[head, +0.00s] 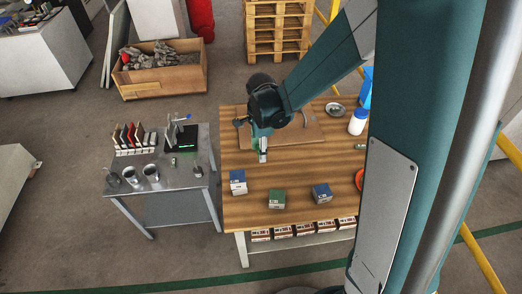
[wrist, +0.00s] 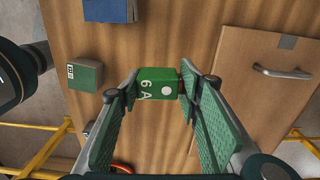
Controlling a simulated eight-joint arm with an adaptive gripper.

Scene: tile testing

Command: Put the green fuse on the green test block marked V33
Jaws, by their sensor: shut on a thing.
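The green fuse (wrist: 158,82), marked 6 A with a white dot, sits between the two green-padded fingers of my gripper (wrist: 156,90). My gripper is shut on it. In the head view my gripper (head: 263,150) hangs over the wooden table, with the fuse small and hard to make out. A green block (head: 277,198) stands near the table's front edge, in front of and slightly right of my gripper. It also shows at the left of the wrist view (wrist: 85,76), apart from the fuse. Its marking is too small to read.
A blue block (head: 321,194) and a blue-and-white block (head: 238,182) flank the green block. A board (head: 305,133) with a handle lies behind my gripper. A white bottle (head: 357,124) and grey dish (head: 335,109) are back right. A grey side table (head: 180,175) stands left.

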